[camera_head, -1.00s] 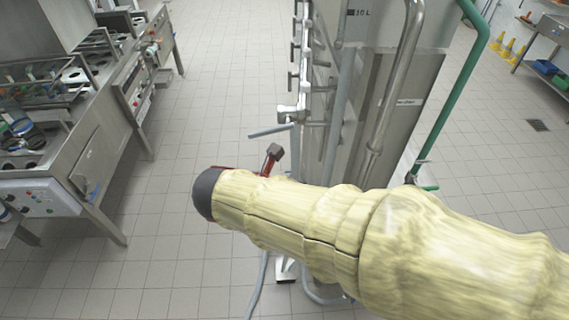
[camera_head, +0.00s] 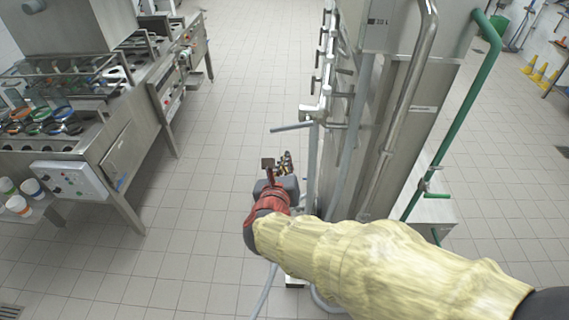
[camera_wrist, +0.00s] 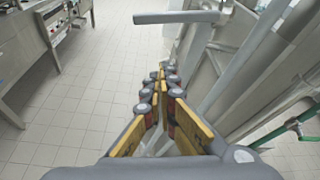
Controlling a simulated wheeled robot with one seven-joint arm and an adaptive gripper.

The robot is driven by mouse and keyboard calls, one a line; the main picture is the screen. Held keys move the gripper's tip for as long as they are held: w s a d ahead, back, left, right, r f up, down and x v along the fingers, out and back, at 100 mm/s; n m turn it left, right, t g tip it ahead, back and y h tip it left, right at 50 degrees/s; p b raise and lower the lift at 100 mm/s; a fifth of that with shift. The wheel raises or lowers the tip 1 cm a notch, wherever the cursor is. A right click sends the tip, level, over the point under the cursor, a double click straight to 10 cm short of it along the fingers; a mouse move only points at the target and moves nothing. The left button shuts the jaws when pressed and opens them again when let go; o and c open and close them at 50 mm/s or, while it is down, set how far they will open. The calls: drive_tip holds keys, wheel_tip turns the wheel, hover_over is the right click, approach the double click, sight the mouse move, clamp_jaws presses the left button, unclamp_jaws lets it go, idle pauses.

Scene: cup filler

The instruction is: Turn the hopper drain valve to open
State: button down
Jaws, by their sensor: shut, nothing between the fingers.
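A grey bar handle (camera_head: 291,127) sticks out to the left from a steel valve (camera_head: 322,108) on the narrow side of the tall steel unit (camera_head: 400,110). In the wrist view the handle (camera_wrist: 180,17) lies level across the top, beyond my fingertips and apart from them. My gripper (camera_head: 286,160) is just below the handle in the head view. In the wrist view my gripper (camera_wrist: 162,72) has its fingers together and holds nothing. I cannot tell how far the gripper is from the handle in depth.
Pipes and hoses run down the unit close to my gripper's right, with a green pipe (camera_head: 455,120) farther right. A steel filling bench (camera_head: 90,130) with cups stands at the left. The tiled floor between them is clear.

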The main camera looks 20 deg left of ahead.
sight(291, 127)
drive_tip(key=w+a+r+p, duration=0.2)
drive_tip(key=w, duration=0.3)
drive_tip(key=shift+w, duration=0.25)
drive_tip(key=shift+s+d, duration=0.1)
drive_tip(key=shift+b, duration=0.3)
